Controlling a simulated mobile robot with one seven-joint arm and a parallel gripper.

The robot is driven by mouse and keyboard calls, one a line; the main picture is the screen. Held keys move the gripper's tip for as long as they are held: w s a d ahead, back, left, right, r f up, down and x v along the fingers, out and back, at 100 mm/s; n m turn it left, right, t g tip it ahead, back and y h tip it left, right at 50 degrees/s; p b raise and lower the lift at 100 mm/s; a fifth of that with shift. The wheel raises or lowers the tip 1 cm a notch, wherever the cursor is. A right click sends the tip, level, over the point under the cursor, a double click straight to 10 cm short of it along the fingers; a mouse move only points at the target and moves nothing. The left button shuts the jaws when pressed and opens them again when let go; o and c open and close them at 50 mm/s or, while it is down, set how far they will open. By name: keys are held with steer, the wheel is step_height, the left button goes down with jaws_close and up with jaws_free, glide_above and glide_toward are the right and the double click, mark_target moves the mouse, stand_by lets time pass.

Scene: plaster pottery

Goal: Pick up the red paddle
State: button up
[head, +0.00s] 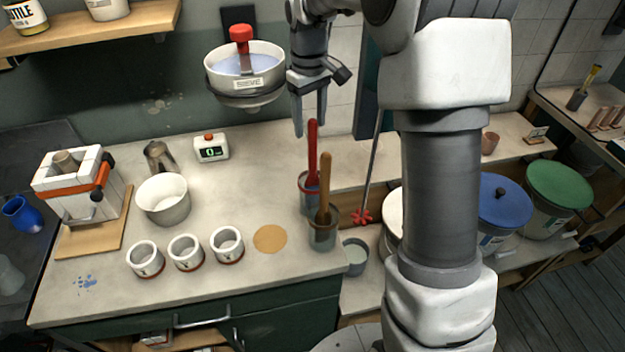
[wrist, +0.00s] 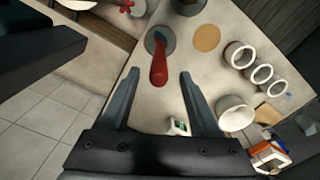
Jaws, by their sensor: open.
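The red paddle (head: 312,150) stands upright, handle up, in a grey cup (head: 306,206) near the right side of the worktop. In the wrist view the paddle (wrist: 159,66) points up toward the camera, with its cup (wrist: 170,37) beyond it. My gripper (head: 310,128) is open and empty, pointing down just above the handle's top. In the wrist view my gripper (wrist: 160,73) has its fingertips on either side of the handle's image. I cannot tell whether the handle's end is between the fingers in depth.
A wooden-handled tool (head: 325,180) stands in a second cup (head: 323,236) close in front. A white basin with a red knob (head: 242,70) hangs left of my gripper. Several white mugs (head: 186,252) and a white bowl (head: 164,200) stand left. A rod with a red end (head: 361,216) is to the right.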

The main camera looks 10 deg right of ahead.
mark_target(312, 142)
steer(key=shift+s+d+f+p, duration=0.1)
steer(key=shift+f+p, duration=0.1)
steer(key=shift+f, duration=1.35)
steer(key=shift+s+d+f+p, duration=0.1)
steer(key=shift+f+p, duration=0.1)
steer(key=shift+f, duration=1.35)
steer(key=shift+c, duration=0.2)
steer(key=shift+w, duration=0.1)
jaws_close()
